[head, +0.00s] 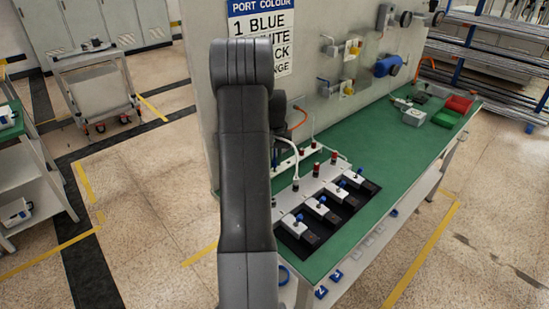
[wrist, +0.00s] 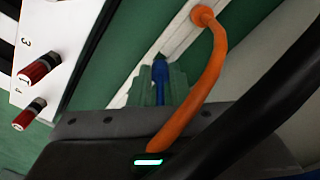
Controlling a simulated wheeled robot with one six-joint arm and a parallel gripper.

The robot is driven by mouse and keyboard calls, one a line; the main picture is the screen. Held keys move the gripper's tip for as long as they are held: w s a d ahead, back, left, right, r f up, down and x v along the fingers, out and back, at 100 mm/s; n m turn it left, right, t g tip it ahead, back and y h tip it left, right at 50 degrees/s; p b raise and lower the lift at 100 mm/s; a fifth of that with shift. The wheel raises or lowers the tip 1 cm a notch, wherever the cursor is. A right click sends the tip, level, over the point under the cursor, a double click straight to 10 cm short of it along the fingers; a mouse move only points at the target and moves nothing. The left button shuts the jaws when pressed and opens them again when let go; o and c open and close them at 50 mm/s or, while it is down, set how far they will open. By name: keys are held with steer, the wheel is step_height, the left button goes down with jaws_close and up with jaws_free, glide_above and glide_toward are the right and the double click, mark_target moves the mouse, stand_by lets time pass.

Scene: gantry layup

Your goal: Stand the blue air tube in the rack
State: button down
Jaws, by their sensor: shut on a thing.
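In the wrist view my gripper (wrist: 162,82) has its pale green fingers closed around a short blue piece, which I take as the blue air tube (wrist: 160,92). Its dark tip points at a long white strip, likely the rack (wrist: 178,42); I cannot tell whether they touch. An orange tube (wrist: 213,65) has its end at this strip and curves down across the view, close beside my fingers. In the head view my arm hides my gripper and the blue tube. The orange tube (head: 299,118) shows just right of my arm.
White tubes (head: 290,151) curve beside my arm. A thick black tube or cable (wrist: 255,110) crosses the wrist view. The port colour sign (head: 262,25) hangs on the upright panel behind.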

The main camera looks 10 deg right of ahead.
steer(key=shift+f+b, duration=0.55)
steer(key=shift+f, duration=0.45)
steer(key=c, duration=1.3)
jaws_free()
steer(key=shift+r, duration=0.1)
step_height(320, 180, up, 14)
steer(key=shift+f+b, duration=0.2)
steer(key=shift+b, duration=0.4)
step_height(320, 180, down, 14)
steer(key=shift+r+p, duration=0.1)
steer(key=shift+p, duration=0.55)
steer(key=shift+r, duration=0.25)
